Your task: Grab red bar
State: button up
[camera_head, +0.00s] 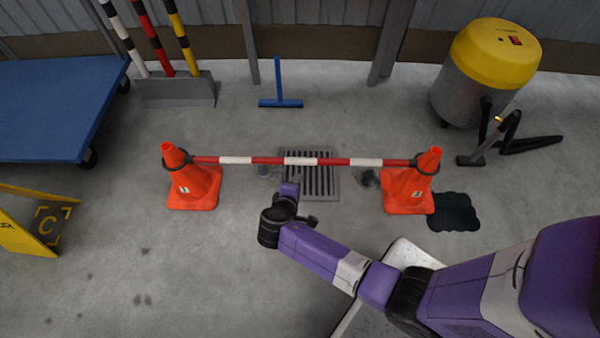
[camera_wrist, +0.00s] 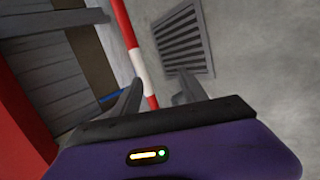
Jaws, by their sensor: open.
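The red-and-white bar (camera_head: 268,160) lies level across two orange cones, its ends at the left cone (camera_head: 194,184) and the right cone (camera_head: 409,188). My gripper (camera_head: 290,187) is just on the near side of the bar, around its middle. In the wrist view the bar (camera_wrist: 138,62) runs down from the top edge towards the space between the open fingers (camera_wrist: 157,95). Its lower part shows red between the fingertips. Nothing is held. Whether the fingers touch the bar cannot be told.
A floor drain (camera_head: 312,185) lies beneath the bar. A stand (camera_head: 176,91) with striped poles is at the back left, beside a blue platform (camera_head: 55,105). A yellow-topped canister (camera_head: 490,70) is at the back right. A dark patch (camera_head: 454,212) lies beside the right cone.

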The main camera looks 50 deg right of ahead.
aim_at(303, 162)
jog(key=shift+w+d+f+g+h+b, duration=0.25)
jog(key=shift+w+d+h+b, duration=0.2)
jog(key=shift+w+d+b, duration=0.4)
jog(key=shift+w+d+f+g+h+b, duration=0.2)
jog(key=shift+w+d+g+h+b, duration=0.2)
jog(key=shift+w+d+b, duration=0.45)
jog(key=shift+w+d+f+g+h+b, duration=0.25)
jog(key=shift+w+d+h+b, duration=0.3)
jog(key=shift+w+d, duration=0.45)
jog(key=b+x, duration=0.2)
jog(key=x, duration=0.1)
jog(key=b+x, duration=0.1)
jog(key=shift+s+d+f, duration=0.1)
jog(key=shift+s+d, duration=0.1)
jog(key=shift+s, duration=0.15)
jog(key=shift+w+d, duration=0.1)
jog(key=shift+d, duration=0.2)
grip_shut()
